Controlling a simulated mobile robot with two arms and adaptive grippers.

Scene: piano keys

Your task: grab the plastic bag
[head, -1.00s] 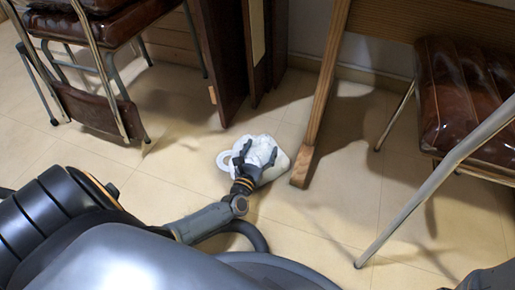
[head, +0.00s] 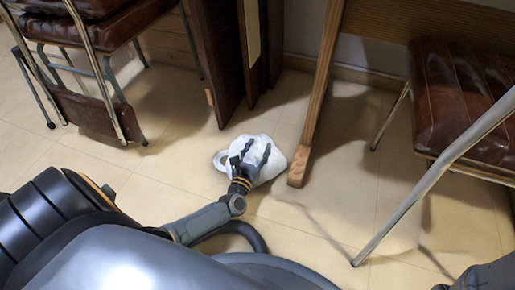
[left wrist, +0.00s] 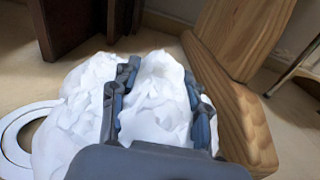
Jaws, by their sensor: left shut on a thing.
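The white plastic bag (head: 267,147) sits on the tiled floor in the head view, crumpled, with a round white loop at its left side. My left gripper (head: 250,152) is over the bag, its fingers closed on it. In the left wrist view the bag (left wrist: 85,105) bulges between and outside the fingers of my left gripper (left wrist: 160,100), and the white loop lies flat at the left. The underside of the bag is hidden. My right gripper does not show.
A wooden leg (head: 306,150) stands just right of the bag. Dark wooden panels (head: 222,60) are behind it. A brown chair (head: 455,95) with metal legs is at right and another chair (head: 100,40) at upper left. Bare floor (head: 170,160) lies left of the bag.

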